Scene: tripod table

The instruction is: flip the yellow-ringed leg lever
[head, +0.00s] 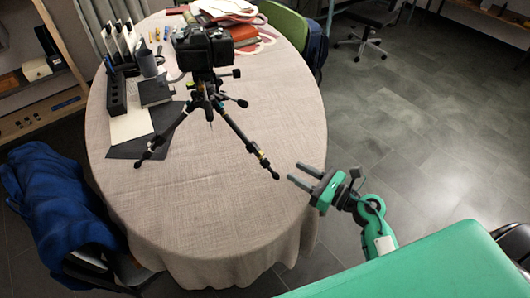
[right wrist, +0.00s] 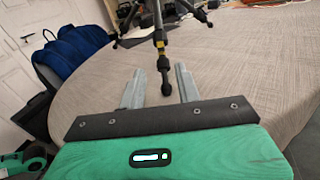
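A black tripod (head: 232,125) with a camera (head: 205,48) on top stands on the cloth-covered oval table (head: 215,215). Its leg reaching toward the front right carries a yellow ring (head: 262,155); the ring also shows in the right wrist view (right wrist: 160,44). The lever by the ring is too small to make out. My right gripper (head: 294,172) is open and empty, its fingers pointing at that leg's foot from the right. In the right wrist view the dark foot (right wrist: 166,88) appears between the two fingers (right wrist: 159,68), with no contact visible. My left gripper is not in view.
A black book (head: 155,91), a dark cup and a black holder stand at the table's left. An orange-red item (head: 242,33) and papers lie at the back. A chair with a blue jacket (head: 55,195) is at the left. The table's front is clear.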

